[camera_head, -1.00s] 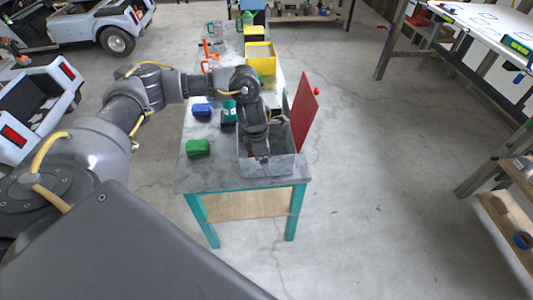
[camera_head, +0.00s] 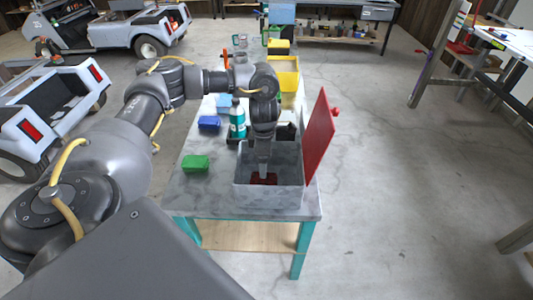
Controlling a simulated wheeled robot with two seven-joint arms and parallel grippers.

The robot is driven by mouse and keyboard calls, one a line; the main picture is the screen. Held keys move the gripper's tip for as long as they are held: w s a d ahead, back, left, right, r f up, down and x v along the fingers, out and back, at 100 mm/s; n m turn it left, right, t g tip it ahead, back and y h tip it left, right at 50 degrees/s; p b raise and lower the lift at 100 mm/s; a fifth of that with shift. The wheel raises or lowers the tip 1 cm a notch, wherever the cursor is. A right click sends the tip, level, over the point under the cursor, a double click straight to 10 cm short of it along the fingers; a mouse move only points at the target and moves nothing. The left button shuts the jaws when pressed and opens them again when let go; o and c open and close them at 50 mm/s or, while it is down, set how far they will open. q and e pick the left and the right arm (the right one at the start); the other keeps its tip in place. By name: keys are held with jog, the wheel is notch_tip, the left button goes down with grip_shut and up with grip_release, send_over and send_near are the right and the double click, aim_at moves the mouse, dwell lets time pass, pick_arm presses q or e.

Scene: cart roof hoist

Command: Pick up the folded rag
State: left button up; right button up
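A dark red piece (camera_head: 264,179), which appears to be the folded rag, lies low inside a grey open box (camera_head: 254,199) at the near end of the workbench. My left gripper (camera_head: 263,177) points straight down into the box, with its tip at the red piece. Whether its fingers are open or shut on the piece is too small to tell, and the gripper partly hides it. My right gripper is not in view.
A red lid (camera_head: 320,138) stands raised along the box's right side. A green block (camera_head: 195,163), a blue block (camera_head: 209,124) and a teal bottle (camera_head: 237,122) stand to its left. Yellow bins (camera_head: 285,72) are farther back.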

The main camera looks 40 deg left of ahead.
pick_arm(q)
jog(key=shift+s+d+f, duration=0.15)
jog(key=shift+f, duration=0.25)
send_over(264, 181)
jog(key=f, duration=0.2)
jog(key=w+f, duration=0.1)
jog(key=f, duration=0.1)
jog(key=shift+f, duration=0.25)
jog(key=shift+s+a+f, duration=0.1)
jog(key=shift+s+a, duration=0.1)
jog(key=f+p, duration=0.1)
jog(key=f, duration=0.1)
jog(key=f+p, duration=0.1)
jog(key=f, duration=0.2)
jog(key=shift+w+a, duration=0.1)
jog(key=shift+a, duration=0.1)
jog(key=c, duration=1.1)
jog(key=shift+o, duration=0.2)
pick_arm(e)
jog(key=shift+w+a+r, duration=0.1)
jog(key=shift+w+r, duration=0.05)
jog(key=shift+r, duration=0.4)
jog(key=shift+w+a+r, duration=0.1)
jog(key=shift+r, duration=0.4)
pick_arm(q)
jog(key=shift+r, duration=0.15)
